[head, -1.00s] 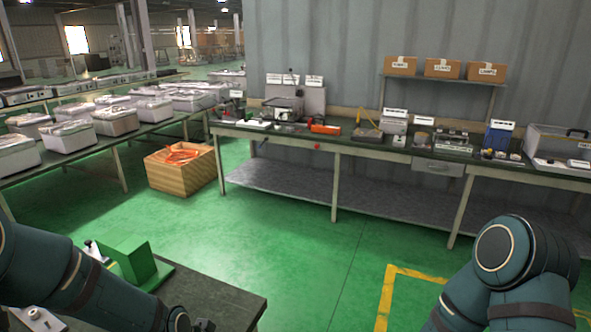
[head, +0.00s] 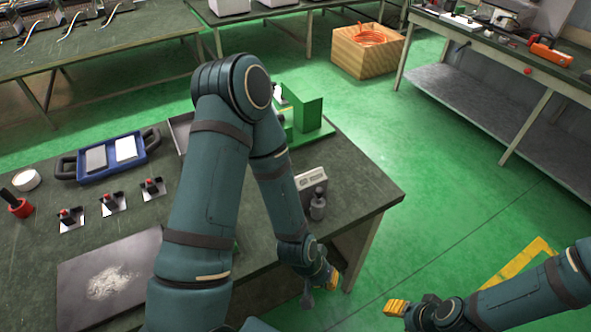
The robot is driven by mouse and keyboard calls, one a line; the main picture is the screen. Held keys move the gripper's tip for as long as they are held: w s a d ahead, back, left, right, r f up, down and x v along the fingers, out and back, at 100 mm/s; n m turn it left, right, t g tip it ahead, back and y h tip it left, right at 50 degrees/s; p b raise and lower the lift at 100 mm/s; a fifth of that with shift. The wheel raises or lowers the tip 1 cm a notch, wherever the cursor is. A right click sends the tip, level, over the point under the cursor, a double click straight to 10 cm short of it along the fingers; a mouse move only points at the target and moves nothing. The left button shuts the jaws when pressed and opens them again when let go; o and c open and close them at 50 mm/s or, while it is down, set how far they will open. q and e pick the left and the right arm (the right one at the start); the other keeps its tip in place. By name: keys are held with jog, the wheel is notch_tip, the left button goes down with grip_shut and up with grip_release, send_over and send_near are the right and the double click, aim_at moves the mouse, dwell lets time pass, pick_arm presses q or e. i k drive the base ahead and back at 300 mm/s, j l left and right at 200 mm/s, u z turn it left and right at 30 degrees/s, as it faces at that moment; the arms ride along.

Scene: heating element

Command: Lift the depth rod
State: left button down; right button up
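I cannot make out a depth rod for certain in the head view. A green block fixture (head: 304,117) stands at the table's far right part, partly behind my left arm. A small grey upright piece (head: 318,206) stands near the table's right edge, in front of a pale box (head: 311,181). My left gripper (head: 321,285) hangs just off the table's front right edge, with a yellow part showing. My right gripper (head: 396,308) is over the floor at lower right, away from the table. Neither gripper's finger opening shows clearly. I see nothing held.
The dark table (head: 362,190) also holds a blue tray (head: 112,158), several small red-topped pieces, a red-handled tool (head: 16,205) and a dark plate (head: 75,290) with white powder. A wooden crate (head: 365,55) stands behind. Green floor is clear to the right.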

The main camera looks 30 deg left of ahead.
aim_at(319, 191)
jog(key=l+u, duration=0.1)
jog(key=u, duration=0.35)
jog(key=k+l+u, duration=0.1)
jog(key=u, duration=0.35)
